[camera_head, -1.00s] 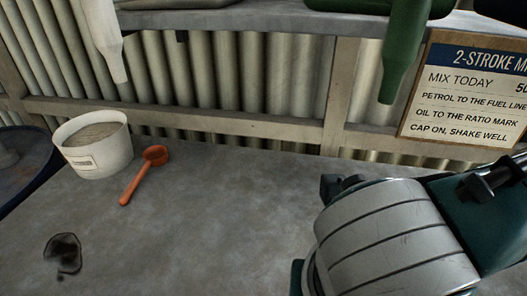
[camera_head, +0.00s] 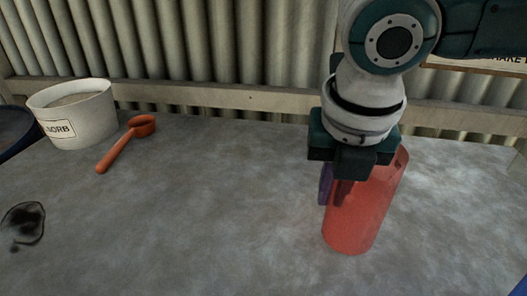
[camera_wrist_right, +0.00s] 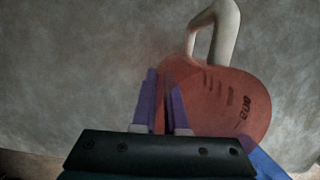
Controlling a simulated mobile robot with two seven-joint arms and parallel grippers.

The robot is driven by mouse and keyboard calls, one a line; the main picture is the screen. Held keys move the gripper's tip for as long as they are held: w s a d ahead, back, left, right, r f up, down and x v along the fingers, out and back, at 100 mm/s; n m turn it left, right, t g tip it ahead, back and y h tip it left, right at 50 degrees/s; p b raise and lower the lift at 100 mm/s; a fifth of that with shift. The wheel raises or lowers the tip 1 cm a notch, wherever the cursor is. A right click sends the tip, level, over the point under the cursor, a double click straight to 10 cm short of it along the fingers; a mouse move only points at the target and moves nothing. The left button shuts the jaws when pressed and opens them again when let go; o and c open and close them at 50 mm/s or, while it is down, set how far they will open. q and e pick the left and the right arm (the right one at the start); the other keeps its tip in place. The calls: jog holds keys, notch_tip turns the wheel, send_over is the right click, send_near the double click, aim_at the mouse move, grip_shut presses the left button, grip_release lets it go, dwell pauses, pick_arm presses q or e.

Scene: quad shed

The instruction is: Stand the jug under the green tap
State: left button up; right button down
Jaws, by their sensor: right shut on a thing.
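The jug (camera_head: 368,212) is a see-through red vessel at the right of the head view, leaning a little. My right gripper (camera_head: 332,187) points down and is shut on the jug's wall at its left side, one purple finger outside it. In the right wrist view the jug (camera_wrist_right: 225,100) shows dark marks on its side, and the right gripper's purple fingers (camera_wrist_right: 162,103) stand at its left edge. I cannot tell whether the jug's base touches the bench. The green tap is out of view now. My left gripper is not in view.
A white tub (camera_head: 82,125) and an orange scoop (camera_head: 125,143) stand at the left of the grey bench (camera_head: 200,220). A dark stain (camera_head: 22,225) lies at the front left. The middle of the bench is clear.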

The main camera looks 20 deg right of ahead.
jog(key=shift+f, duration=0.1)
jog(key=c, duration=0.9)
grip_release()
jog(key=shift+c, duration=0.2)
